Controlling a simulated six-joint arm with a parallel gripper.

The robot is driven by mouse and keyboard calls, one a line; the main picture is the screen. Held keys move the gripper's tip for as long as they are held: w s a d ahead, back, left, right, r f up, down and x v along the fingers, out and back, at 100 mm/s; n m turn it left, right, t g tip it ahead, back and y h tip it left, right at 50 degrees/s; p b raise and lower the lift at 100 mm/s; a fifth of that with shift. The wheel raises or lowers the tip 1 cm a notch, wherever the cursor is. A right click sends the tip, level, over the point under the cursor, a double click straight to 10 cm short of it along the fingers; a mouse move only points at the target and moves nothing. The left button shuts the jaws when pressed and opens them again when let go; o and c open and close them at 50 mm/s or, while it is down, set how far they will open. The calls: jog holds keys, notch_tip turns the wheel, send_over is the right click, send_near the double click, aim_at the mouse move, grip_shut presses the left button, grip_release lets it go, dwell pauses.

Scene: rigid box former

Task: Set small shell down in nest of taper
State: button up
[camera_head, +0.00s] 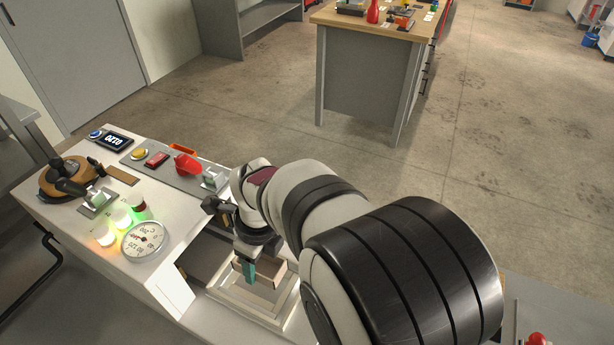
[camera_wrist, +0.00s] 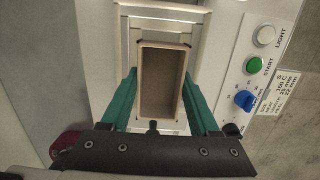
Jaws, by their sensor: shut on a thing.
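The small shell (camera_wrist: 162,85) is an open box with thin cream walls and a brownish inside, seen from above in the wrist view. In the head view the small shell (camera_head: 271,270) is partly hidden by my arm. My gripper (camera_wrist: 160,74) has green fingers, one at each long side of the shell, and is shut on it. In the head view one teal finger of my gripper (camera_head: 248,271) shows. The taper nest is a cream stepped frame (camera_head: 228,302) below the shell; its far end (camera_wrist: 165,12) shows beyond the shell. The gap between shell and nest cannot be judged.
A control panel with a white button, a green start button (camera_wrist: 254,65) and a blue knob (camera_wrist: 244,100) lies right in the wrist view. In the head view a round gauge (camera_head: 144,240), lamps and a brown fixture (camera_head: 70,178) stand on the white bench to the left.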

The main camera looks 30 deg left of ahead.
aim_at(260, 270)
jog(key=f, duration=0.4)
jog(key=shift+s+a+f, duration=0.1)
jog(key=shift+a+f, duration=0.1)
jog(key=shift+a, duration=0.05)
jog(key=shift+f, duration=0.1)
jog(key=shift+f, duration=0.5)
jog(key=o, duration=1.3)
jog(key=shift+d, duration=0.1)
jog(key=shift+o, duration=0.2)
notch_tip(260, 270, up, 13)
jog(key=d, duration=0.1)
jog(key=s+d+r+n, duration=0.2)
jog(key=d+n, duration=0.2)
jog(key=d, duration=0.8)
jog(key=s+d+r+n, duration=0.15)
jog(key=d+n, duration=0.25)
jog(key=d, duration=0.8)
jog(key=s+d+f+n, duration=0.2)
jog(key=s+d+n, duration=0.2)
jog(key=s, duration=0.3)
jog(key=shift+s+d+f, duration=0.3)
jog(key=shift+s+d, duration=0.05)
jog(key=shift+d, duration=0.4)
